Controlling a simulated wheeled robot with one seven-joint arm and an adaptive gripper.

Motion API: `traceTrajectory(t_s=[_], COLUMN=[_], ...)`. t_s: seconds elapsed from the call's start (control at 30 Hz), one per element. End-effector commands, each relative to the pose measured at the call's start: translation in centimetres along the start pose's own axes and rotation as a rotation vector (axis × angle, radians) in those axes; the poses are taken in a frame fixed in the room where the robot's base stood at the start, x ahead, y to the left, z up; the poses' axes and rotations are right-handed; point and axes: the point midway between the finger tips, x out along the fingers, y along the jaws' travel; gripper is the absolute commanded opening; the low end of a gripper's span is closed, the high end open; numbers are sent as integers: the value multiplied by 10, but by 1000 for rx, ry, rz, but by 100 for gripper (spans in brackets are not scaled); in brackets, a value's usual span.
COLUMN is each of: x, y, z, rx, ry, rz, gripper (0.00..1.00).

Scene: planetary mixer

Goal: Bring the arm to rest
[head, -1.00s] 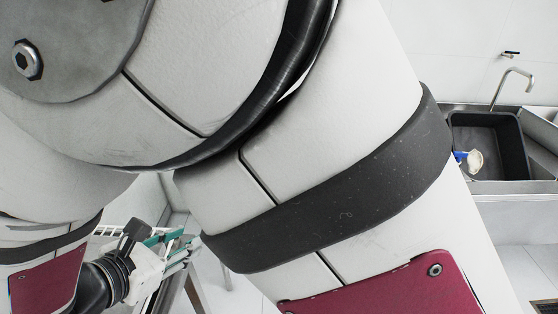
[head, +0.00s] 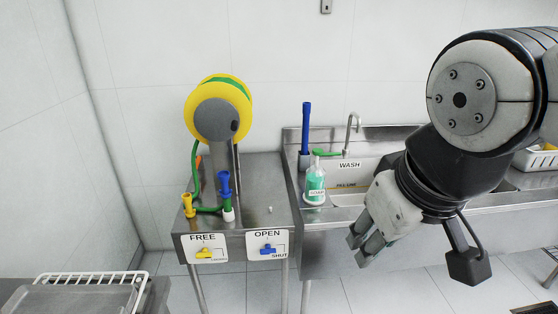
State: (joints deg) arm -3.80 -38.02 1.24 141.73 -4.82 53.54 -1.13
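My gripper (head: 364,246) hangs at the right of the head view, below my dark and white wrist. Its fingers point down and to the left, in front of the steel sink unit. The fingers look close together, and I cannot tell whether there is a gap between them. I see nothing held in it. The rest of my arm runs out of the picture at the upper right.
A steel table (head: 262,180) carries a yellow hose reel (head: 241,101) and valves. Beside it stands the sink unit (head: 318,250) with a soap bottle (head: 315,184), a blue tube (head: 305,130) and a tap (head: 350,130). A white wire rack (head: 95,277) is at lower left.

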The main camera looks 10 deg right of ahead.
Motion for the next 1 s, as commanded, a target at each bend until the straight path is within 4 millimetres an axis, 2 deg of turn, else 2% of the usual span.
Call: traceTrajectory(t_s=[0.1,0.2,1.0], x=[-8,-10,-10], y=[4,4,4], z=[4,5,5], rx=[114,153,153], ry=[62,84,84], rz=[-27,-39,-40], gripper=[31,31,31])
